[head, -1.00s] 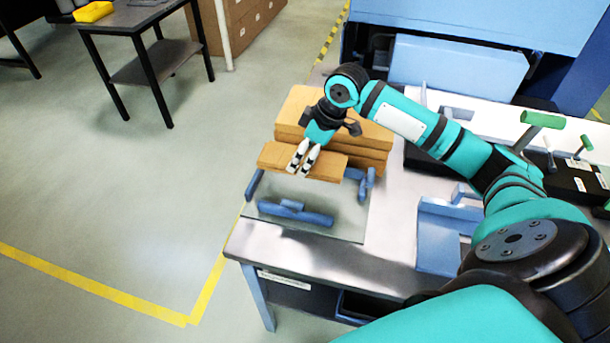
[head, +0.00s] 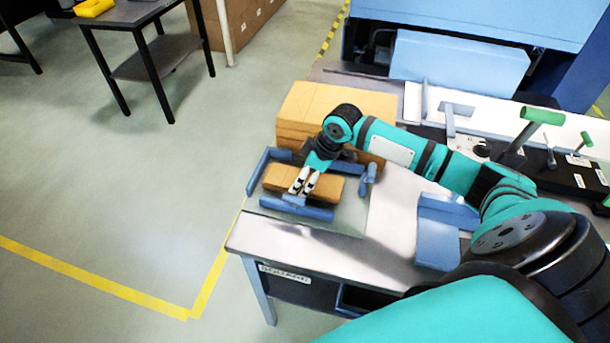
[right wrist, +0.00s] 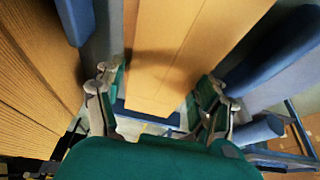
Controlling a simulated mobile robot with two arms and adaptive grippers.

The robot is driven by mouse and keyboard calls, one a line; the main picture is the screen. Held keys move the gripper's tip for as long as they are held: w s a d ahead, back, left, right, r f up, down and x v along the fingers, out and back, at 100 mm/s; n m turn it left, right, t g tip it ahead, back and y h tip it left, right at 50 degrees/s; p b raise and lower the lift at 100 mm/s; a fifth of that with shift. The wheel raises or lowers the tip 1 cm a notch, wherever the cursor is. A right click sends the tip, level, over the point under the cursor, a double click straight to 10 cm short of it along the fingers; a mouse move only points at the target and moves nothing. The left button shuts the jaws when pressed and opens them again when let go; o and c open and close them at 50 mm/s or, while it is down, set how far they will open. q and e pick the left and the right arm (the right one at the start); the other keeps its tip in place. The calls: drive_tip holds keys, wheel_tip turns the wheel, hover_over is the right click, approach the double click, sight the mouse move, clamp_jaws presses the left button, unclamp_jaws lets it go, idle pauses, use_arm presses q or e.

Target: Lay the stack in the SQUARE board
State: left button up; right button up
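A flat tan stack (head: 275,179) lies level among the blue rails of a grey board (head: 350,218) at the table's near left corner. I cannot read SQUARE on it. My right gripper (head: 302,185) is over the middle of the stack. In the right wrist view, its fingers (right wrist: 160,98) are on either side of the stack (right wrist: 165,45) and appear to press on its edges. Whether the stack rests fully on the board is hard to tell. My left gripper is out of view.
A taller tan pile (head: 310,108) stands right behind the board and fills the left side of the right wrist view. A blue fixture (head: 437,242) stands to the right on the table. Green-handled levers (head: 541,116) are farther right. Bare tabletop lies along the front edge.

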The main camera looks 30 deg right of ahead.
drive_tip(key=o, duration=0.4)
drive_tip(key=v, duration=1.2)
